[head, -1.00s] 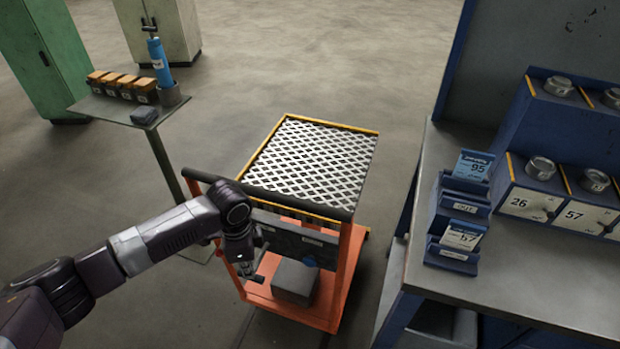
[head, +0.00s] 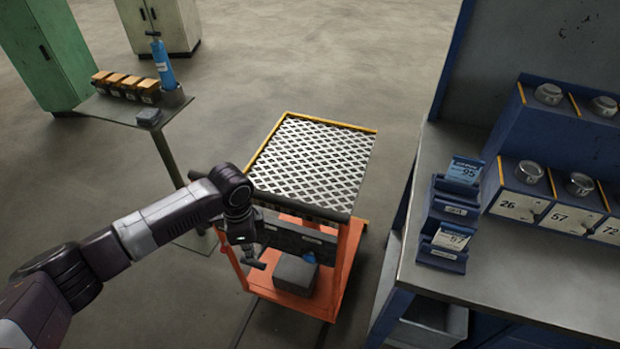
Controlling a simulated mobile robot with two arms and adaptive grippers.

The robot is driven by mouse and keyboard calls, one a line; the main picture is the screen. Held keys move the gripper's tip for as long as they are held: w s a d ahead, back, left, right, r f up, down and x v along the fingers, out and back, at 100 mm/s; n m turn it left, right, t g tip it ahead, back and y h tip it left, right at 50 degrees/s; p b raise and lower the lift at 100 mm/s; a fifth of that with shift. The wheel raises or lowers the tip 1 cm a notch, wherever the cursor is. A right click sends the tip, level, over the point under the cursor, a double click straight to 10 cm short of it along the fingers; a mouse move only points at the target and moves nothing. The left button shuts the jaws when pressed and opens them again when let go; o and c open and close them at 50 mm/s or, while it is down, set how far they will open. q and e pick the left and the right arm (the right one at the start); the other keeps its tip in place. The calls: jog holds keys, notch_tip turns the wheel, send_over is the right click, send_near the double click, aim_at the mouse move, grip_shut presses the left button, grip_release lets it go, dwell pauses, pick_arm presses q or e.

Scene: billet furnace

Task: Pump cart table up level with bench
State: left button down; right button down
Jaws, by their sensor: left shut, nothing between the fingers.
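The cart (head: 345,268) has an orange frame and a table top (head: 312,160) of diamond-pattern plate with yellow edges. A grey box (head: 294,275) with a small blue part sits low on the cart's base. The bench (head: 480,268) stands to the right, its grey top apart from the cart. I cannot tell the exact height difference between table and bench. My left gripper (head: 252,262) is shut and empty, pointing down at the cart's near left side, beside the grey box. Whether it touches a pedal or lever there is hidden. My right gripper is not in view.
On the bench are blue card holders (head: 452,213) and numbered drawers (head: 548,210) with round tins. A small stand (head: 115,112) at the left holds orange-topped blocks and a blue bottle (head: 162,66). Green and beige cabinets are behind. The floor beyond the cart is clear.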

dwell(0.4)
pick_arm(q)
notch_tip(320, 180, down, 9)
jog(key=s+b, duration=0.1)
jog(key=b, duration=0.2)
jog(key=shift+a+r+b, duration=0.2)
jog(key=shift+b, duration=0.1)
dwell(0.4)
jog(key=shift+r, duration=0.1)
jog(key=r+p, duration=0.8)
jog(key=shift+w+d+r, duration=0.1)
jog(key=shift+w+r, duration=0.1)
jog(key=shift+w, duration=0.2)
dwell(0.6)
